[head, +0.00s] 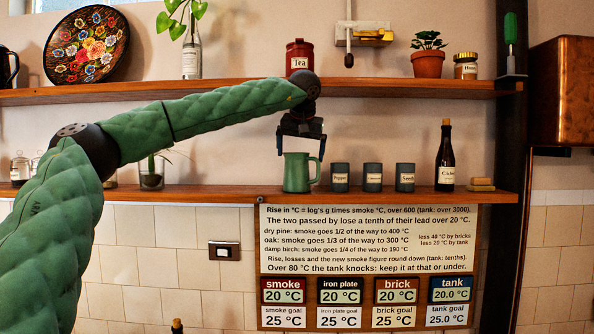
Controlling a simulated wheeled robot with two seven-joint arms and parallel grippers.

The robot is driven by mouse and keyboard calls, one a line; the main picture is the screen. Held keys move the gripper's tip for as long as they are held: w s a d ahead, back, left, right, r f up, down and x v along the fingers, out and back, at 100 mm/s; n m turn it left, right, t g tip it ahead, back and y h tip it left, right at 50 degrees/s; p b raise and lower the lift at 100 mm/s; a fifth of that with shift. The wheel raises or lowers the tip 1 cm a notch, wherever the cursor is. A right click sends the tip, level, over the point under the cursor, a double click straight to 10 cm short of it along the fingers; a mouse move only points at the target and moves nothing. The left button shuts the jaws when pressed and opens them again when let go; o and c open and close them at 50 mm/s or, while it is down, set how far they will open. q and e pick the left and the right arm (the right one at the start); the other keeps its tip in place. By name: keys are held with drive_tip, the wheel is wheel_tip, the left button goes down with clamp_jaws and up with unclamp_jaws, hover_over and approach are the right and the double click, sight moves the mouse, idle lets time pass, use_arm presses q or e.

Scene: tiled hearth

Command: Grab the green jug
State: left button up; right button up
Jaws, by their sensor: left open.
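The green jug (296,174) stands upright on the lower wooden shelf, with its handle on the right side. My left gripper (301,150) is directly above the jug and points down. Its two fingers are apart, one to each side of the jug's top, and it holds nothing. From this view I cannot tell whether the fingertips touch the rim. My right gripper is not in view.
Several dark labelled cups (340,177) stand right of the jug, then a dark bottle (446,158). A red tea tin (299,57) is on the upper shelf (230,91). A glass with a plant (152,176) stands left on the lower shelf (220,194).

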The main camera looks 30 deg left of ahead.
use_arm(q)
drive_tip(key=shift+x, duration=1.2)
drive_tip(key=shift+d, duration=0.1)
drive_tip(key=c, duration=2.1)
drive_tip(key=shift+r, duration=0.1)
drive_tip(key=shift+c, duration=0.2)
